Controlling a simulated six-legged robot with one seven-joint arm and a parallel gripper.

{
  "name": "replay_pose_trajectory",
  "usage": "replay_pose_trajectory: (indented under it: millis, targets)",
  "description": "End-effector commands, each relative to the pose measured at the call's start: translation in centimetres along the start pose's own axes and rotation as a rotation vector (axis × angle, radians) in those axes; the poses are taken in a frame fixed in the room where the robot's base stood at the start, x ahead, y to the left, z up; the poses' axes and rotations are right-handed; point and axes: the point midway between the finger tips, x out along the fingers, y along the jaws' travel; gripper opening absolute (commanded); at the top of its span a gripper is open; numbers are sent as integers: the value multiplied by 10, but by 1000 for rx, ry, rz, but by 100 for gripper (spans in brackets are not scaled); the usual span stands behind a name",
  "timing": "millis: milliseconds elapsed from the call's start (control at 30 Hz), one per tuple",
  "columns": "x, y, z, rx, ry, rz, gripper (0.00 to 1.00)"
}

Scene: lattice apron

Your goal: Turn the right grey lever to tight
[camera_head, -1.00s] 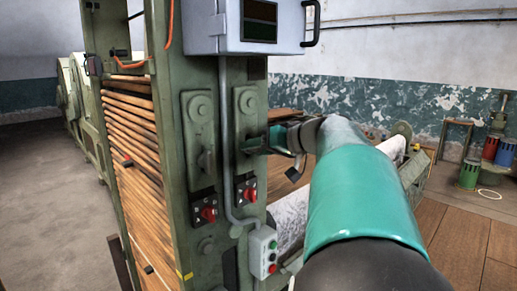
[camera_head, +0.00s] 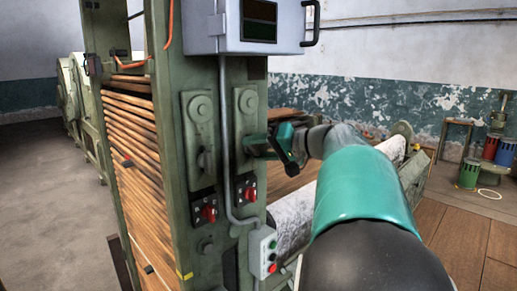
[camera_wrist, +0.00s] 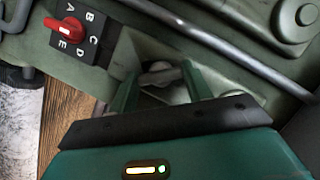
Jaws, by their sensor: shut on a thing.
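The right grey lever (camera_wrist: 163,76) sits on a green plate in the wrist view. My gripper (camera_wrist: 160,86) is shut on it, one green finger on each side. In the head view my gripper (camera_head: 255,143) reaches in from the right to the lower part of the right plate (camera_head: 246,110) on the green post, and its fingers mostly hide the lever there. The left grey lever (camera_head: 204,158) hangs on the neighbouring plate to the left. I can make out no "tight" mark.
Red rotary switches sit below the levers, one under the left plate (camera_head: 209,212) and one under the right (camera_head: 249,193). A grey conduit (camera_head: 225,140) runs between the plates. A push-button box (camera_head: 263,250) hangs lower right. A grey cabinet (camera_head: 245,25) is above.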

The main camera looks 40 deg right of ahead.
Motion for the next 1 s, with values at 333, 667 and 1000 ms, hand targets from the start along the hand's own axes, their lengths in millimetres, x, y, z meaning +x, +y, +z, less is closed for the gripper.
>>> replay_pose_trajectory:
  millis: [333, 667, 1000]
  targets:
    - [-1, 3, 1, 303, -1, -125, 26]
    - [-1, 4, 1, 524, 1, -215, 26]
    - [-2, 5, 1, 620, 2, -256, 26]
